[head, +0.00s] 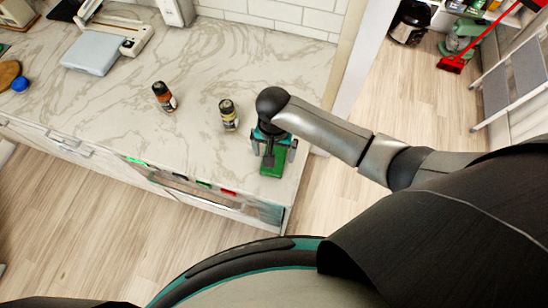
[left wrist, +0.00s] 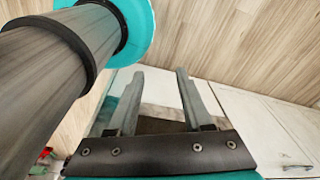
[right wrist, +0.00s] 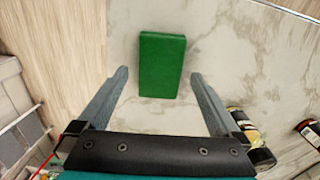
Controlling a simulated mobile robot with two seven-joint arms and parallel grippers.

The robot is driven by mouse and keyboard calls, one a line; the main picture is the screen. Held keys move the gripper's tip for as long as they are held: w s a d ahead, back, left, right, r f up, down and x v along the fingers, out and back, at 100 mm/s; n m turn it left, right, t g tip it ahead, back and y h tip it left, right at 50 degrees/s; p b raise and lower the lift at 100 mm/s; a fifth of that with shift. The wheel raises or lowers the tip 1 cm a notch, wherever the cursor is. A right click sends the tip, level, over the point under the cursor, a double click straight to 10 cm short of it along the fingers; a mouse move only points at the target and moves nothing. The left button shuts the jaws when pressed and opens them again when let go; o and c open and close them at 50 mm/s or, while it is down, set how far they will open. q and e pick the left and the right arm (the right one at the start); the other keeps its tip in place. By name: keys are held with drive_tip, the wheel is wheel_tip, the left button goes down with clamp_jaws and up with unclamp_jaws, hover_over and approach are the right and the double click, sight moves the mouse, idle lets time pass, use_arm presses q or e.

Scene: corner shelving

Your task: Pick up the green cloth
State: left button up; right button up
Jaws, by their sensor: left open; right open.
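The green cloth (head: 272,166) is a folded rectangular block near the front right corner of the marble counter. In the right wrist view the cloth (right wrist: 162,62) lies flat on the counter, in line with the gap between my right fingers. My right gripper (right wrist: 160,76) is open and empty; in the head view it (head: 275,150) points down over the cloth and hides part of it. I cannot tell its exact height above the cloth. My left gripper (left wrist: 160,76) is open and empty, away from the counter top, and shows only in the left wrist view.
Two spice jars stand left of the cloth: a yellow-labelled one (head: 229,116) and an orange one (head: 164,97). A grey scale (head: 93,53) lies at the back left. The counter (head: 200,60) ends at its front and right edges, close to the cloth.

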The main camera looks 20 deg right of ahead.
drive_tip(key=shift+f, duration=1.05)
drive_tip(key=shift+c, duration=0.4)
drive_tip(key=c, duration=1.2)
